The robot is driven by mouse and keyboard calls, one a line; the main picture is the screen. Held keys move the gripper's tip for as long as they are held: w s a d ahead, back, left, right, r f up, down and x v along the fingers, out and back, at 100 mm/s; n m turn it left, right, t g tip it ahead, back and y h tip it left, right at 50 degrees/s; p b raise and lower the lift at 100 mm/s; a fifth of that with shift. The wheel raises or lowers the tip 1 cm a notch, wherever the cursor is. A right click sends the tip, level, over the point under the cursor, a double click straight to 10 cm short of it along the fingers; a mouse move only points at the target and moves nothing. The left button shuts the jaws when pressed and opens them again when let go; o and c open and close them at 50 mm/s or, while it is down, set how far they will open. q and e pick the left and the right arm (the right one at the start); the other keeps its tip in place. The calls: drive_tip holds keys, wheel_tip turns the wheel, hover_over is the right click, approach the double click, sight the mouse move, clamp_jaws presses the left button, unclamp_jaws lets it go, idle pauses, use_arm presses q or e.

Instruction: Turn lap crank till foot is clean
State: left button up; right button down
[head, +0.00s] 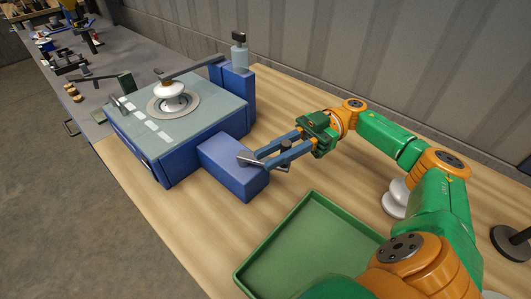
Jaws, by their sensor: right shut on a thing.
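The lap machine (205,120) is a blue box with a grey-green top. A white insulator (173,92) sits on the round lap plate (192,108), under a dark arm (195,68) that reaches to a blue post (238,95). The side facing down onto the plate is hidden. A lower blue block (236,180) juts from the machine's near side, with a small grey crank (246,157) on its top. My right gripper (262,158) is shut on the crank's handle, which the fingers partly hide. My left gripper is out of view.
A green tray (310,232) lies empty in front of the block. White insulators (394,203) stand by my right arm, and a dark stand (509,240) is at the right. A grey bench (120,58) with tools is behind left. Bare wood lies between block and wall.

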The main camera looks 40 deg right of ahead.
drive_tip(key=shift+s+f, duration=0.1)
drive_tip(key=shift+f, duration=0.05)
idle(0.7)
drive_tip(key=c, duration=1.1)
unclamp_jaws()
drive_tip(key=o, duration=0.4)
drive_tip(key=shift+s+d, duration=0.7)
drive_tip(key=shift+d, duration=0.15)
drive_tip(key=shift+c, duration=0.2)
use_arm(q)
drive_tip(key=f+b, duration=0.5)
drive_tip(key=b, duration=0.1)
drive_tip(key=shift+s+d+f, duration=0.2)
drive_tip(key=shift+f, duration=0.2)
use_arm(e)
drive_tip(key=s+a+r, duration=0.8)
drive_tip(key=s+r, duration=0.3)
drive_tip(key=r, duration=0.2)
drive_tip(key=shift+a+r, duration=0.15)
drive_tip(key=shift+a, duration=0.05)
